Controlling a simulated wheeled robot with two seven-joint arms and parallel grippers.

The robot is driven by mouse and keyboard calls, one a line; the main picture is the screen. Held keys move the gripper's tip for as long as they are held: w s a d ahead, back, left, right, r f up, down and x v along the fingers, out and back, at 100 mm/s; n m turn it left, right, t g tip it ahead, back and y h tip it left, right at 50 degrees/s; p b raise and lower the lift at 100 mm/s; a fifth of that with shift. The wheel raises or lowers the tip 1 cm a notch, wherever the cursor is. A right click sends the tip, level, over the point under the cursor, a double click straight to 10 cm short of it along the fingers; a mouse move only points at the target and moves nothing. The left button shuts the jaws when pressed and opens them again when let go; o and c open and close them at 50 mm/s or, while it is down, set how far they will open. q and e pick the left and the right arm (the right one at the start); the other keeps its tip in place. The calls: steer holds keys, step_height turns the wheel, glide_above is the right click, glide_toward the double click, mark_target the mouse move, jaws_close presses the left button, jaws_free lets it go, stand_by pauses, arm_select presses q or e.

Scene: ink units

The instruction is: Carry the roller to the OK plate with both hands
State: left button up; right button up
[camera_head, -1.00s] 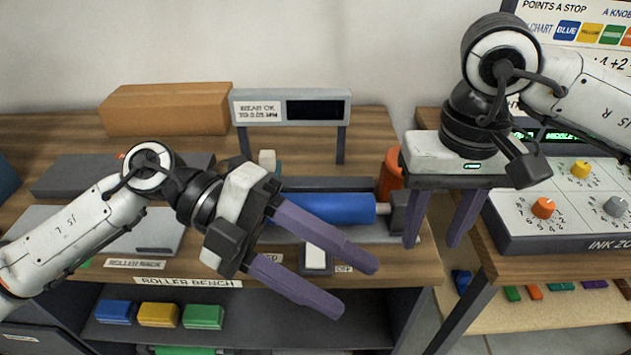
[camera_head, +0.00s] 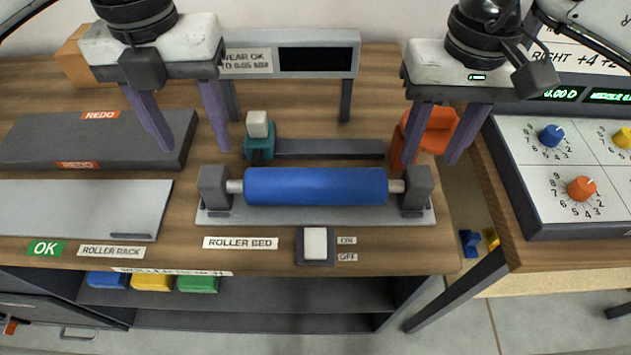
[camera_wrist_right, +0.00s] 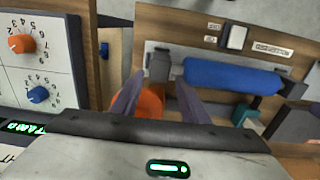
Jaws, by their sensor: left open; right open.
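The blue roller (camera_head: 315,186) lies level on the roller bed (camera_head: 300,216), its light shaft ends resting in two dark end blocks. It also shows in the right wrist view (camera_wrist_right: 230,77). The OK plate (camera_head: 80,208) is a flat light grey plate at the left with a green OK label (camera_head: 45,248) at its front edge. My left gripper (camera_head: 196,146) is open and empty, pointing down behind and left of the roller. My right gripper (camera_head: 430,162) is open and empty, above and behind the roller's right end; its fingers show in the right wrist view (camera_wrist_right: 160,95).
An orange object (camera_head: 436,130) stands by my right fingers. A teal block with a pale top (camera_head: 259,138) stands behind the roller. The dark REDO plate (camera_head: 95,140) lies behind the OK plate. A display (camera_head: 300,55) stands at the back. A switch (camera_head: 316,244) sits in front.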

mark_target(211, 174)
arm_select(q)
step_height(211, 174, down, 10)
steer(key=shift+r, duration=0.1)
arm_select(e)
step_height(211, 174, down, 10)
steer(key=shift+r, duration=0.1)
arm_select(q)
steer(key=c, duration=1)
arm_select(e)
jaws_close()
arm_select(q)
jaws_close()
arm_select(e)
steer(key=shift+r, duration=0.1)
